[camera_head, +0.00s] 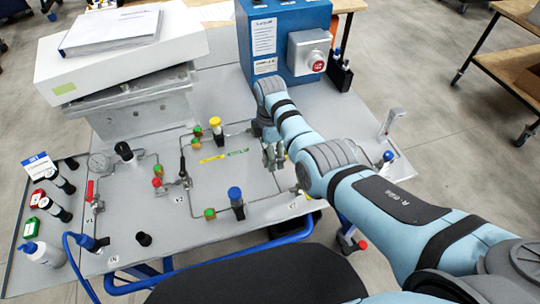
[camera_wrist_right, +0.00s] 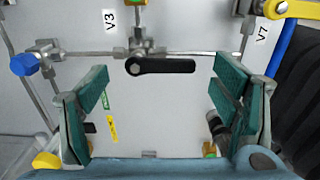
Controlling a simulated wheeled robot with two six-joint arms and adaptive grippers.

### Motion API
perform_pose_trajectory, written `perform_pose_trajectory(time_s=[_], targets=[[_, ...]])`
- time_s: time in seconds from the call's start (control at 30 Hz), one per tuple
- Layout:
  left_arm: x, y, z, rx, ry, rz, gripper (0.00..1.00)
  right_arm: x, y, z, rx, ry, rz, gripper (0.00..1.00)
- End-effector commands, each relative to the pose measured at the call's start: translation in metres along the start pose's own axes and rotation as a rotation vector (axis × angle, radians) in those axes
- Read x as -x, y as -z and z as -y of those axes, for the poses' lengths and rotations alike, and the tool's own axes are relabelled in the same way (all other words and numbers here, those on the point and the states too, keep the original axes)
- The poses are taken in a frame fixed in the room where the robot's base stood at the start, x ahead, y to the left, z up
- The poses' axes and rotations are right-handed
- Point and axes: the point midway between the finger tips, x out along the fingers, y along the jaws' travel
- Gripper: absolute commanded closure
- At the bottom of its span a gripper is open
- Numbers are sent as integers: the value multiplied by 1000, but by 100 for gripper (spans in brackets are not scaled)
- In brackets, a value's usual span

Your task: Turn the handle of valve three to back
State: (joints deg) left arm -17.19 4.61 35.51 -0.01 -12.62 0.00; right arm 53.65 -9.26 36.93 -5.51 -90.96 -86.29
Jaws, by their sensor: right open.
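The black lever handle (camera_wrist_right: 165,66) of valve three shows in the right wrist view, just below the V3 label (camera_wrist_right: 109,20). It lies sideways, nearly in line with the thin pipe, and its free end points right in that view. My right gripper (camera_wrist_right: 165,98) is open and empty. Its two teal fingers stand wide apart, to the left and right of the handle and a little lower in the view, without visible contact. In the head view my right gripper (camera_head: 272,158) hangs over the right part of the panel and hides valve three. My left gripper is not in view.
A blue-capped valve (camera_head: 236,196) and a yellow-capped valve (camera_head: 216,125) stand left of my right gripper. A blue box with a red button (camera_head: 318,66) stands behind it. A V7 label (camera_wrist_right: 262,32) lies at the right of the wrist view. Thin pipes cross the panel.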

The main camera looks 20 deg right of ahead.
Motion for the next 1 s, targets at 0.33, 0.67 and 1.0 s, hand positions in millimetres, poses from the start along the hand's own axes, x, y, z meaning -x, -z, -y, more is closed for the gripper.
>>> perform_pose_trajectory(time_s=[0.33,0.67,1.0], targets=[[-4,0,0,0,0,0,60,-10,0,0,-1,-1,0,19],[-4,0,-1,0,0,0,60,-10,0,0,-1,0,-1,67],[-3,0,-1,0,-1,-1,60,-10,2,0,-43,1,-1,67]])
